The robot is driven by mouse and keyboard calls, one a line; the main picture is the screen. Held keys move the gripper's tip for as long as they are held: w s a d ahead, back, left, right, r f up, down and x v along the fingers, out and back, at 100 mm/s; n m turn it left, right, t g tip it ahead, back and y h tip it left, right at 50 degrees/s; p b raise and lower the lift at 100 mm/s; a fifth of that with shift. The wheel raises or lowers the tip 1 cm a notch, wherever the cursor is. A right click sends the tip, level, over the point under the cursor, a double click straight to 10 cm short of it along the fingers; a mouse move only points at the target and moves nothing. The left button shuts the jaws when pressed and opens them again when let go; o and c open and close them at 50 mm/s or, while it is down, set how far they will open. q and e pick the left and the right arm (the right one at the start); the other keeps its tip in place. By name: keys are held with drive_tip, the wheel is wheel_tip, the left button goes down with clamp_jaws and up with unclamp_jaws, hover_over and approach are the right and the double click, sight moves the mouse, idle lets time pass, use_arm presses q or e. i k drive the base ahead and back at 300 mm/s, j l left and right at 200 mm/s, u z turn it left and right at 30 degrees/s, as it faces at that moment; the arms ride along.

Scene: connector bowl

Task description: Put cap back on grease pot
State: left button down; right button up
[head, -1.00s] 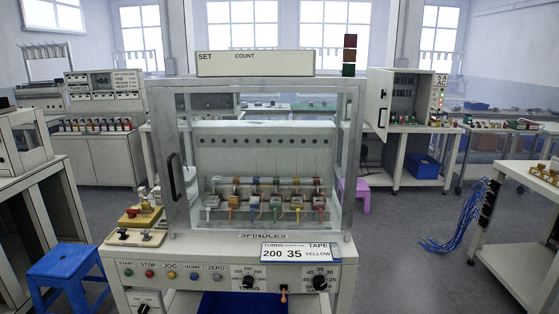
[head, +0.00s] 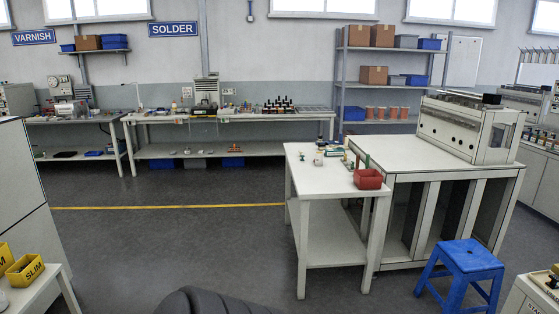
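I cannot pick out the grease pot or its cap for certain. A small pale pot-like item (head: 318,160) stands on the white side table (head: 325,180) right of the middle, among other small items too small to name. Neither of my grippers shows in the head view.
A red bin (head: 368,179) sits at that table's right edge, beside a white bench with a machine (head: 465,127). A blue stool (head: 462,268) stands at lower right. Yellow SLIM bins (head: 25,270) are at lower left. The solder bench (head: 230,116) is behind. Grey floor between is open.

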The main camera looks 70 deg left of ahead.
sight(319, 160)
drive_tip(key=j+u, duration=0.1)
drive_tip(key=u, duration=1.95)
drive_tip(key=i+j+z, duration=0.15)
drive_tip(key=i+j, duration=0.35)
drive_tip(key=i+j+z, duration=0.1)
drive_tip(key=i+j, duration=0.5)
drive_tip(key=i+j+z, duration=0.15)
drive_tip(key=i+j, duration=0.35)
drive_tip(key=i+j+z, duration=0.1)
drive_tip(key=i+j, duration=0.4)
drive_tip(key=j, duration=0.3)
